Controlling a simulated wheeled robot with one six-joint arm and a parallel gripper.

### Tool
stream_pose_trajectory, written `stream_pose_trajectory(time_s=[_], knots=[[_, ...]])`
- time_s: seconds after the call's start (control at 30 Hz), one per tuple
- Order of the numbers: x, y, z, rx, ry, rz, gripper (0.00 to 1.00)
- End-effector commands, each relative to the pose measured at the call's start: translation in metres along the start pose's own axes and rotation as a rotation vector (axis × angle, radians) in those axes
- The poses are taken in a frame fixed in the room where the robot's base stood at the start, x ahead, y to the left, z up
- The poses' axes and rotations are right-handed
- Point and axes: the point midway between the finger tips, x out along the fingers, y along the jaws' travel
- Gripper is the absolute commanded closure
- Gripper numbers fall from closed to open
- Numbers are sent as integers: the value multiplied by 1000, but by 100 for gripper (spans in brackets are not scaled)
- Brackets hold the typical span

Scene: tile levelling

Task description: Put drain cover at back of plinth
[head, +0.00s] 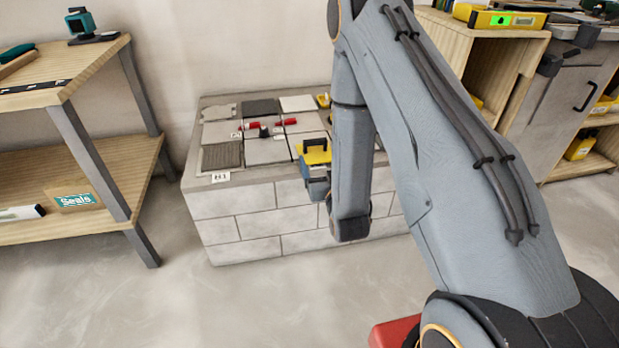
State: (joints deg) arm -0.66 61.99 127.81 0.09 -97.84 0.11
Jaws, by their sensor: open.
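The plinth (236,225) is a block-faced stand with grey tiles on its top. A ribbed grey square plate (222,156), which looks like the drain cover, lies flat at the front left corner of the top. At the back edge are a light grey piece (219,112), a dark tile (262,107) and a pale tile (297,103).
Red pieces and a small black item (264,131) lie among the middle tiles. My arm hides the plinth's right part. A wooden shelf (70,90) stands at left, and a wooden cabinet (510,75) at back right. The floor in front is clear.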

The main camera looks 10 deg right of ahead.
Motion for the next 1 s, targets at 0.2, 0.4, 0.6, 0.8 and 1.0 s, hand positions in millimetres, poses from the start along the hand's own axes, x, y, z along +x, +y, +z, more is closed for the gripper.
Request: stream_pose_trajectory(time_s=[0.2, 0.4, 0.6, 0.8, 1.0], knots=[[13, -50, -23, -8, -216, -71, 19], [-13, -102, -43, -34, -487, -148, 19], [-75, -143, -66, -79, -757, -220, 19], [-167, -167, -93, -143, -1026, -288, 19], [-274, -169, -122, -228, -1282, -346, 19]])
